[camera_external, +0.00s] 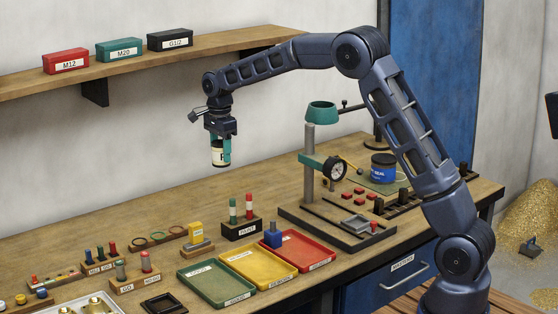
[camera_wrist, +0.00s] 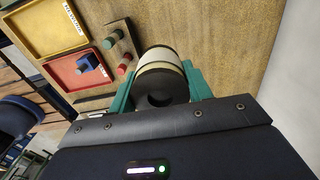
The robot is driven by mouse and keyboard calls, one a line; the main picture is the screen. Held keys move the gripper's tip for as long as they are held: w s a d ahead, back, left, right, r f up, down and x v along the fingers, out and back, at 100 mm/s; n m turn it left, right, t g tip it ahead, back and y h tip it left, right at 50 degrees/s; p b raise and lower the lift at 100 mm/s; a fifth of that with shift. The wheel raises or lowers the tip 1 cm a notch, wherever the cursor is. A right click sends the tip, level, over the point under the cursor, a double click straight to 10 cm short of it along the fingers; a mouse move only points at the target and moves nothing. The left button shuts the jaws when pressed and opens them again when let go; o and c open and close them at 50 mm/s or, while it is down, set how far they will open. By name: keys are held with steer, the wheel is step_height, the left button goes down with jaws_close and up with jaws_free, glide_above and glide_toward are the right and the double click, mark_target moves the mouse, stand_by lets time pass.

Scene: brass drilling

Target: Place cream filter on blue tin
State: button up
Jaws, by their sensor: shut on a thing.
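The cream filter (camera_external: 219,154) is a small cylinder with a cream band, dark ends and a black letter on it. My gripper (camera_external: 220,147) is shut on it with teal fingers and holds it upright, well above the bench. In the wrist view the filter (camera_wrist: 162,76) shows its dark end with a round hole, between the teal fingers (camera_wrist: 160,88). The blue tin (camera_external: 384,168) has a dark lid and a blue label. It stands at the back right of the bench, right of the gauge stand and apart from my gripper. I do not see it in the wrist view.
The gauge stand (camera_external: 309,165) with a teal top rises between my gripper and the tin. Small red blocks (camera_external: 359,191) lie near the tin. Green (camera_external: 213,297), yellow and red trays lie at the front. The bench (camera_external: 130,215) at the back left is clear.

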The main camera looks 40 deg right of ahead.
steer(key=shift+r, duration=0.35)
steer(key=shift+d, duration=0.3)
steer(key=w+d+r+m, duration=0.1)
steer(key=d+m, duration=0.1)
steer(key=d, duration=0.7)
steer(key=w+d+r+m, duration=0.1)
steer(key=w+d+m, duration=0.1)
steer(key=d, duration=0.7)
step_height(320, 180, up, 6)
steer(key=m, duration=0.9)
glide_above(384, 157)
step_height(384, 157, down, 19)
steer(key=shift+s+a+r, duration=0.1)
steer(key=o, duration=1)
